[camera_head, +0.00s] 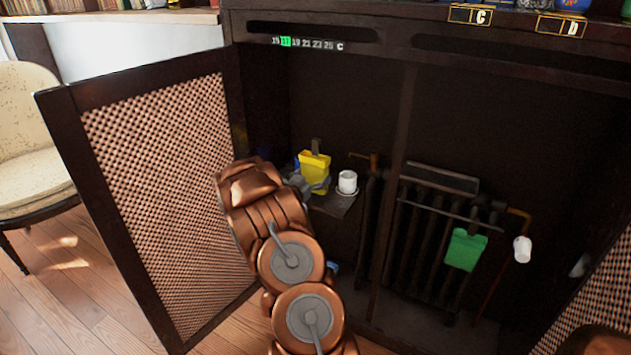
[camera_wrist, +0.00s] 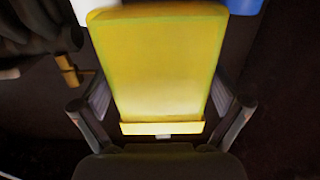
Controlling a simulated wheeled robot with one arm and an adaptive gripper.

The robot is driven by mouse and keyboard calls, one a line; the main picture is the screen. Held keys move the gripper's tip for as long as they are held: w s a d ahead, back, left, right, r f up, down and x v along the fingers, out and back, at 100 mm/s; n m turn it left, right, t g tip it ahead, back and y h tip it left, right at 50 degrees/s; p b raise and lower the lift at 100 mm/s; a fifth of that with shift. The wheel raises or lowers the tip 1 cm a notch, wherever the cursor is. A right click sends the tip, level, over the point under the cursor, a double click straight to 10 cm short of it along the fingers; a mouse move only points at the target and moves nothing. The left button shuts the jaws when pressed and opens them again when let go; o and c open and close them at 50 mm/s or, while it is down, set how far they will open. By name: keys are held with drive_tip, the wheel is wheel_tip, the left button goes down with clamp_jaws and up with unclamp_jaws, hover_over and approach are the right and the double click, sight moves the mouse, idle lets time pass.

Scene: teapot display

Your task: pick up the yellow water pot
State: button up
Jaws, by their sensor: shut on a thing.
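The yellow water pot (camera_head: 314,168) is inside the open dark cabinet, at the left, beside a white cup. In the wrist view the yellow pot (camera_wrist: 158,65) fills the middle of the picture, between my two fingers. My gripper (camera_wrist: 160,120) is shut on it, with one finger on each side. In the head view my gripper (camera_head: 311,184) is at the pot, partly hidden behind my copper-coloured arm. I cannot tell whether the pot's underside touches anything, as it is hidden.
A white cup (camera_head: 347,182) stands on a small shelf (camera_head: 335,205) close to the pot's right. The open lattice door (camera_head: 160,170) stands left of my arm.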

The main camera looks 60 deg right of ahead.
drive_tip(key=a, duration=1.2)
drive_tip(key=shift+s, duration=0.25)
idle(0.7)
